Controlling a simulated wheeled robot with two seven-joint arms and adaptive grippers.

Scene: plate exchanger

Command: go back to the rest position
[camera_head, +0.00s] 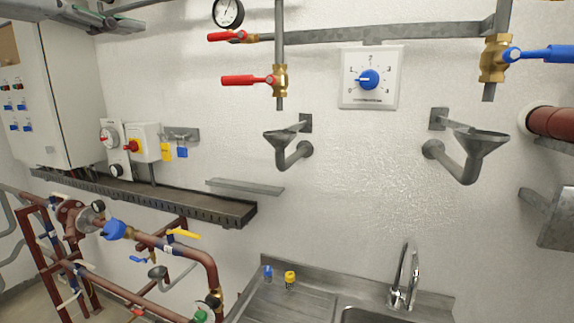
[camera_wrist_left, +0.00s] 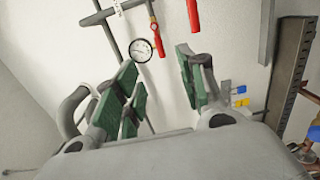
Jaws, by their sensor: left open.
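My left gripper (camera_wrist_left: 158,62) shows in the left wrist view, with its green-padded fingers spread apart. It is open, and nothing is held between the fingers. Behind the gap is the pale wall with a round pressure gauge (camera_wrist_left: 141,50) and red valve handles (camera_wrist_left: 193,14). In the head view, grey parts cross the top left corner; they may be my left arm, but I cannot tell. My right gripper is not seen in either view.
A control cabinet (camera_head: 58,95) stands at the left. Red-handled valves (camera_head: 249,80), a dial panel (camera_head: 386,77) and two funnels (camera_head: 283,136) (camera_head: 482,141) project from the wall. Pipework (camera_head: 150,240) fills the lower left. A steel sink unit (camera_head: 335,284) with a tap (camera_head: 403,285) is below.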

